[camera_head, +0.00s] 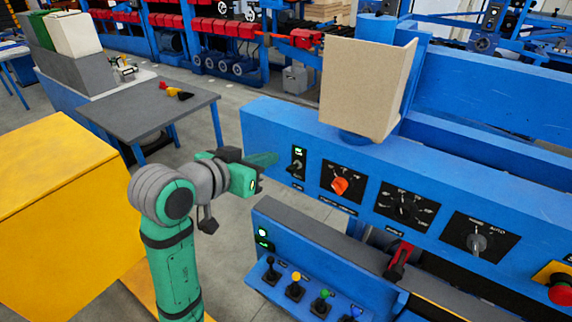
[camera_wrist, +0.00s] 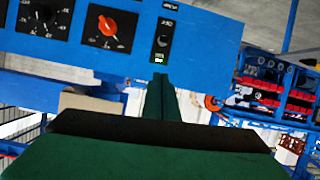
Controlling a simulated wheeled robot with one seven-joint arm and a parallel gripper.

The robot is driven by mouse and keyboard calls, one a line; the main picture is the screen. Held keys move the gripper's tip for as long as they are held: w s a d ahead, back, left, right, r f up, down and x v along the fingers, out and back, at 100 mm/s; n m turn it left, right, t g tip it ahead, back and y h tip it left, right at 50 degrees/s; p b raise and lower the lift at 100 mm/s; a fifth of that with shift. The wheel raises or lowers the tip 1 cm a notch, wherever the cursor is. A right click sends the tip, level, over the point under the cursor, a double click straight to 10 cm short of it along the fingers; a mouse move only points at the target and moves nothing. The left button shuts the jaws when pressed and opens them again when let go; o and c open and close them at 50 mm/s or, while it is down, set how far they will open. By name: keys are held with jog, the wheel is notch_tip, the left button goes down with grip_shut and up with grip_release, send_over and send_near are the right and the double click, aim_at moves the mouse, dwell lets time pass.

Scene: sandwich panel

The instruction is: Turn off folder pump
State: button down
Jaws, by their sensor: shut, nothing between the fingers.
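A narrow black switch plate (camera_head: 298,161) with a lit green indicator at its top sits at the left end of the blue panel. Its label is too small to read, so I cannot tell whether it is the folder pump's. My green gripper (camera_head: 272,159) is shut and empty, just left of this plate, its tip pointing at it. In the wrist view, which shows the panel upside down, the plate (camera_wrist: 162,42) with its green light lies just beyond the shut fingers (camera_wrist: 160,82). I cannot tell whether the fingertips touch it.
Right of the plate are an orange knob (camera_head: 340,185), a black dial (camera_head: 402,204), a selector (camera_head: 477,243) and a red button (camera_head: 560,290). Below is a lower blue panel (camera_head: 262,281) with several small levers. A tan box (camera_head: 362,88) stands on top. A grey table (camera_head: 148,108) is behind.

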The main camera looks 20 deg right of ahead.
jog(key=shift+s+a+r+m+g+y, duration=0.15)
jog(key=shift+s+r+m+g+y, duration=0.1)
jog(key=shift+r, duration=0.35)
jog(key=shift+s+a+r+m+g+y, duration=0.15)
jog(key=shift+s+r+m, duration=0.1)
jog(key=shift+r, duration=0.3)
jog(key=shift+w+d, duration=0.1)
send_over(293, 167)
jog(key=s+a, duration=0.2)
jog(key=a, duration=0.1)
notch_tip(293, 167, down, 4)
jog(key=f, duration=0.4)
jog(key=shift+w+d+f, duration=0.1)
jog(key=shift+d+f, duration=0.1)
jog(key=shift+d, duration=0.05)
jog(key=shift+a, duration=0.1)
